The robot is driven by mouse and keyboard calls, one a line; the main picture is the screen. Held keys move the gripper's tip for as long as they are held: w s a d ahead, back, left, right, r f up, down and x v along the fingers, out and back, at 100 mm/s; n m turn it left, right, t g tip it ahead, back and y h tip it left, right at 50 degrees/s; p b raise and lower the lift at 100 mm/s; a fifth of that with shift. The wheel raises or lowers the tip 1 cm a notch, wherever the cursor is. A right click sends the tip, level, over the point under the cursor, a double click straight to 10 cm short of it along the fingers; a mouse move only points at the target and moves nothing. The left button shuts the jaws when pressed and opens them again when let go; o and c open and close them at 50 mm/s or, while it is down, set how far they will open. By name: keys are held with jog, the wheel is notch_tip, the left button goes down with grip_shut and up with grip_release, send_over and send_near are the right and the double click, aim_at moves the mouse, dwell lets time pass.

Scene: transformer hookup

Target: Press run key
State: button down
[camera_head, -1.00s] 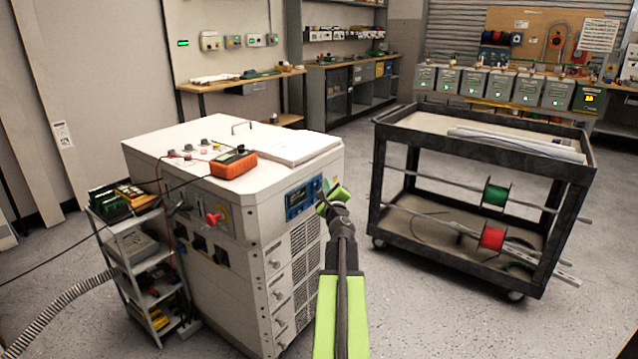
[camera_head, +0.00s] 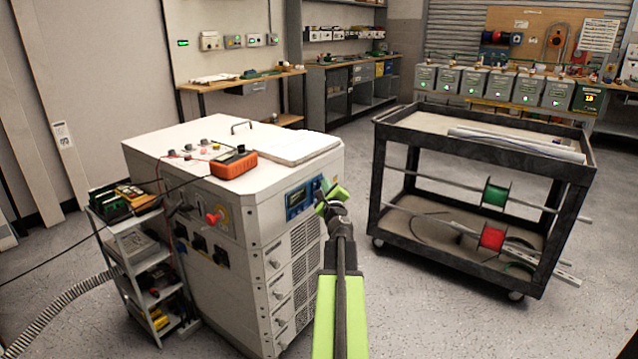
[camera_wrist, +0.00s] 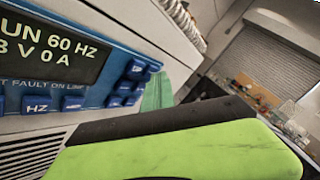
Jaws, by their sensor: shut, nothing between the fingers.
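The blue control panel (camera_head: 298,199) is on the upper front corner of the white cabinet (camera_head: 255,235). In the wrist view, its dark display (camera_wrist: 50,45) reads "UN 60 HZ" above "V 0 A", cut off at the left. Blue keys (camera_wrist: 127,86) sit at the panel's right end, and a key marked HZ (camera_wrist: 37,105) is below the display. I cannot read which key is the run key. My gripper (camera_head: 330,193) is shut and empty, with green fingers close by the panel's right end. Whether it touches a key cannot be told.
A black cart (camera_head: 480,230) with wire spools is at the right. Grey floor is open between cabinet and cart.

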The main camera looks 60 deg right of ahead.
jog(key=shift+s, duration=0.65)
jog(key=shift+s, duration=0.1)
jog(key=s, duration=0.4)
jog(key=shift+s, duration=0.4)
dwell(0.7)
